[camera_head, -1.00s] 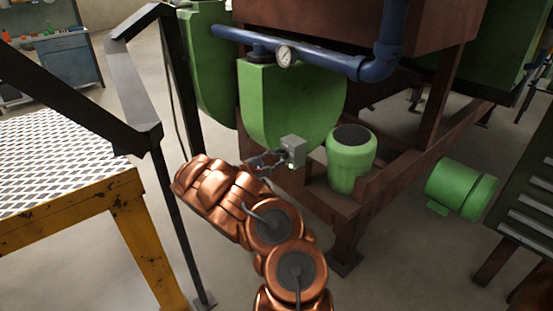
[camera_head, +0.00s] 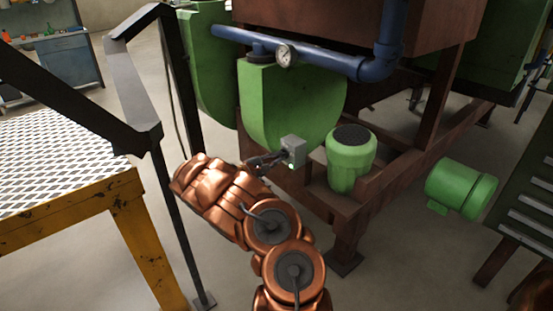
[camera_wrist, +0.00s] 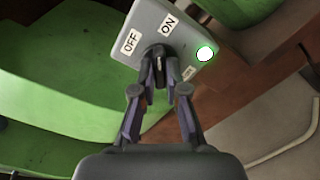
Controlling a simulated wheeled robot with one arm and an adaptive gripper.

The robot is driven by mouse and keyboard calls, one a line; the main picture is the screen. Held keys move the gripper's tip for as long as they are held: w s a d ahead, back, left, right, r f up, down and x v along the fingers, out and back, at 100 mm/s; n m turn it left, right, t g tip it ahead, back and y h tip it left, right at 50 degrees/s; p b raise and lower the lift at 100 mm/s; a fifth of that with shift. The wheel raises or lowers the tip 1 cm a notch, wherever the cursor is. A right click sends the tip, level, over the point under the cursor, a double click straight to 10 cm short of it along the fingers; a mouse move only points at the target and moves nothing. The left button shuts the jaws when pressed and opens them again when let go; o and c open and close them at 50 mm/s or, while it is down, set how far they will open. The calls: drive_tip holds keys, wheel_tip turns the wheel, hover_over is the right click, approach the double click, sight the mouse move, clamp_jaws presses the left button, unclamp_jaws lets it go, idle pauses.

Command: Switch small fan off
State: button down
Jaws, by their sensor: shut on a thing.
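The small fan's grey switch box (camera_head: 293,148) is mounted in front of the green fan housing (camera_head: 290,100). In the wrist view the switch box (camera_wrist: 150,22) carries OFF and ON labels, and a lamp (camera_wrist: 205,54) at its right glows white-green. A dark rotary knob (camera_wrist: 157,52) sits below the labels and points up between them, toward ON's lower end; its exact angle is hard to tell. My gripper (camera_wrist: 158,72) has its fingers closed on the knob. In the head view my gripper (camera_head: 268,162) reaches the box from the left.
A green motor (camera_head: 350,162) stands on the brown frame right of the box, and another green motor (camera_head: 460,188) is further right. A blue pipe (camera_head: 310,62) with a gauge runs above. A black railing (camera_head: 180,150) and yellow platform (camera_head: 140,240) are at left.

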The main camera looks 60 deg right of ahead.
drive_tip(key=n, duration=0.3)
drive_tip(key=shift+n+p, duration=1.95)
drive_tip(key=shift+n, duration=1.95)
drive_tip(key=shift+f, duration=0.1)
drive_tip(key=c, duration=1.2)
unclamp_jaws()
drive_tip(key=shift+a, duration=0.1)
drive_tip(key=v, duration=1.1)
drive_tip(key=shift+a, duration=0.4)
drive_tip(key=shift+w, duration=0.1)
